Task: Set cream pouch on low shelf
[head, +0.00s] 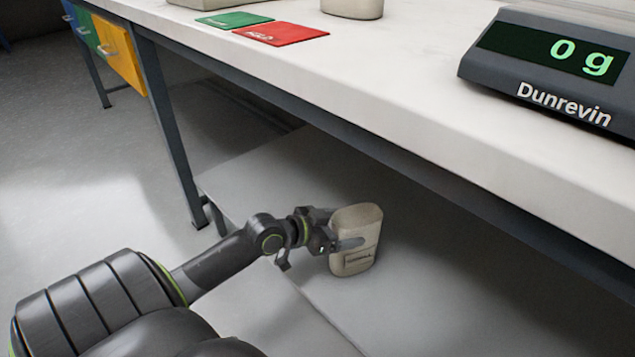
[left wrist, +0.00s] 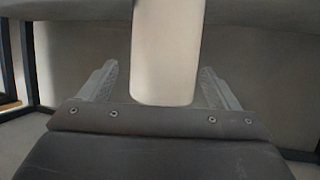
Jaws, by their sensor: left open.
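The cream pouch (head: 356,238) stands upright on the grey low shelf (head: 440,290) under the bench in the head view. My left gripper (head: 348,243) reaches in from the left, with its fingers on either side of the pouch. In the left wrist view the pouch (left wrist: 167,55) stands between the two fingers of the left gripper (left wrist: 165,88), with a gap to each finger. The left gripper is open. My right gripper does not show in either view.
Above the shelf is a white bench top (head: 400,70) with a dark front rail. On it are a scale (head: 550,65) reading 0 g, a red card (head: 281,33), a green card (head: 234,20) and another cream object (head: 352,8). A bench leg (head: 172,130) stands left.

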